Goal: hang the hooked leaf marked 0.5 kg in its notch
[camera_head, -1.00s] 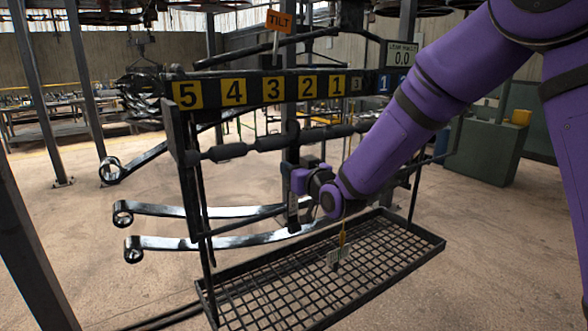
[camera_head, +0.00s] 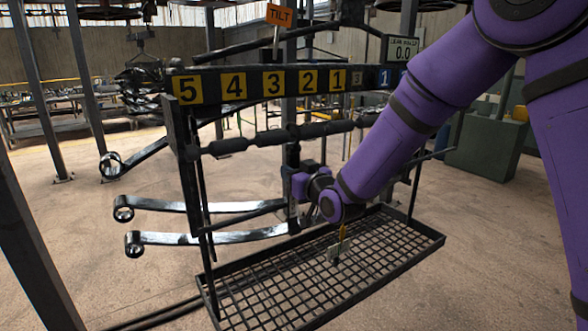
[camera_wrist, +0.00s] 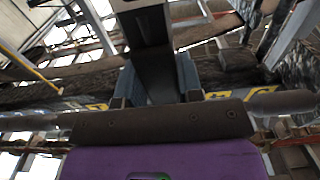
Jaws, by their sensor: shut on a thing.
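My gripper (camera_head: 298,190) is at the end of the purple arm, behind the lower middle of the rack frame, below the numbered beam (camera_head: 255,86). In the wrist view its two grey fingers (camera_wrist: 156,82) are shut on a dark flat bar, the held leaf (camera_wrist: 150,45), which runs away from the jaws. Dark, glossy curved leaves with rolled eyes show at the left: an upper one (camera_head: 140,155), a middle one (camera_head: 165,206) and a lower one (camera_head: 180,238). I cannot read a 0.5 kg mark or tell which of these is held.
A mesh tray (camera_head: 428,247) lies under the frame. The beam bears yellow plates 5 to 1; a display (camera_head: 402,50) reads 0.0. An orange TILT sign (camera_head: 279,16) stands above. Posts stand at the left; floor before them is clear.

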